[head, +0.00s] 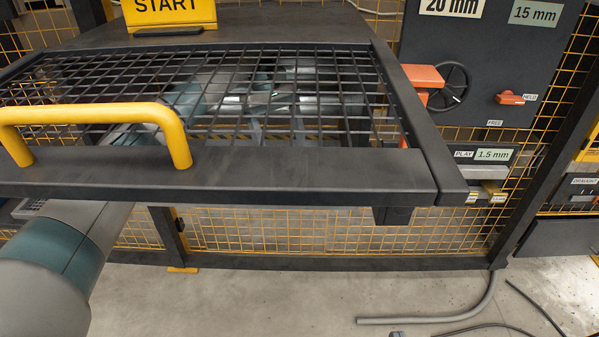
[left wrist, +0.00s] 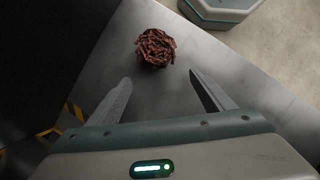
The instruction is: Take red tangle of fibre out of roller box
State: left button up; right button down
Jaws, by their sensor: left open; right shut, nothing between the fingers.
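The red tangle of fibre (left wrist: 156,48) is a small, round, dark-red clump on a bare grey metal surface (left wrist: 225,80) in the left wrist view. My left gripper (left wrist: 160,77) is open, its two fingers pointing towards the tangle. The tangle lies just beyond the fingertips, roughly midway between them, and nothing is held. In the head view my left arm passes under the black mesh guard (head: 310,165). I cannot make out the tangle in the head view.
The guard has a yellow handle (head: 95,112) in front and a START sign (head: 168,12) behind. A dark panel (head: 470,80) with a handwheel (head: 450,88) and orange lever (head: 510,99) stands right. A yellow wire fence (head: 330,230) runs below. Cables lie on the floor.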

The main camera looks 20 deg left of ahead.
pick_arm(q)
jog(key=shift+s+d, duration=0.25)
jog(key=shift+d, duration=0.2)
jog(key=shift+s+d+f, duration=0.2)
jog(key=shift+s+d, duration=0.5)
jog(key=shift+d, duration=0.3)
jog(key=shift+s+d+f, duration=0.15)
jog(key=shift+s+d, duration=0.55)
jog(key=shift+d, duration=0.3)
jog(key=shift+f, duration=0.25)
jog(key=c, duration=1.2)
